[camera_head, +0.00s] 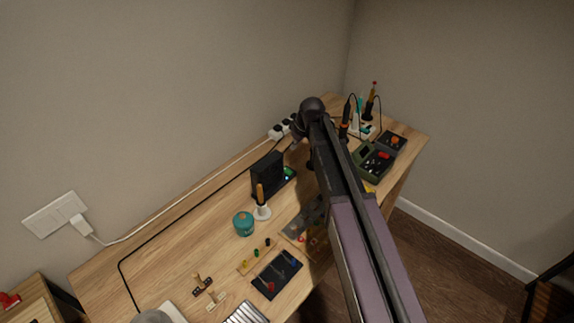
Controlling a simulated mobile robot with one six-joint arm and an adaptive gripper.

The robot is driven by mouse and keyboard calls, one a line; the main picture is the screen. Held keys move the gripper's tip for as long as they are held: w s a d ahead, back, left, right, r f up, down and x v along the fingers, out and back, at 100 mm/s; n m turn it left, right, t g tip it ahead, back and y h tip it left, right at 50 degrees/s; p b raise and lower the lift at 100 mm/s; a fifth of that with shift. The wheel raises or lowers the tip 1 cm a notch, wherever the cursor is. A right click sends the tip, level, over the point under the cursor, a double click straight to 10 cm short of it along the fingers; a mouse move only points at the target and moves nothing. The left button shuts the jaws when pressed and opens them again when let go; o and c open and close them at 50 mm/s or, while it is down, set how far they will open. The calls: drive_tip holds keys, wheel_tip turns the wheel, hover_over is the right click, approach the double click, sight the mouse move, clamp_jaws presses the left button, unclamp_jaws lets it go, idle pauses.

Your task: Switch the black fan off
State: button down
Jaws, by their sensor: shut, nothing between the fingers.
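The black fan (265,179) looks to be the upright dark box near the back edge of the wooden workbench, left of my arm. A small green light shows at its right side; I cannot make out a switch. My arm reaches up from the lower right over the bench, its rounded dark joint above and to the right of the fan. My gripper's fingers cannot be made out and seem hidden by the arm.
A white-based tool with an orange handle (261,196) stands just in front of the fan, with a teal jar (243,223) to its left. A power strip (284,127) lies behind. A green case (375,160) and soldering tools are at the right. Small parts fill the front.

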drive_tip(key=shift+f, duration=0.1)
idle(0.3)
drive_tip(key=b, duration=1)
hover_over(288, 171)
drive_tip(key=f, duration=0.9)
drive_tip(key=shift+a+f, duration=0.2)
drive_tip(key=shift+f, duration=0.2)
drive_tip(key=shift+d+b+x, duration=0.15)
drive_tip(key=shift+b+x, duration=0.7)
drive_tip(key=shift+d+b+x, duration=0.1)
drive_tip(key=shift+b+x, duration=0.7)
drive_tip(key=shift+x, duration=0.05)
drive_tip(key=shift+s+f, duration=0.1)
drive_tip(key=shift+s, duration=0.05)
drive_tip(key=shift+a+f+h, duration=0.1)
drive_tip(key=shift+f+h, duration=0.15)
drive_tip(key=shift+h, duration=0.05)
drive_tip(key=shift+s+d+r, duration=0.1)
drive_tip(key=shift+s+d, duration=0.35)
drive_tip(key=shift+d, duration=0.2)
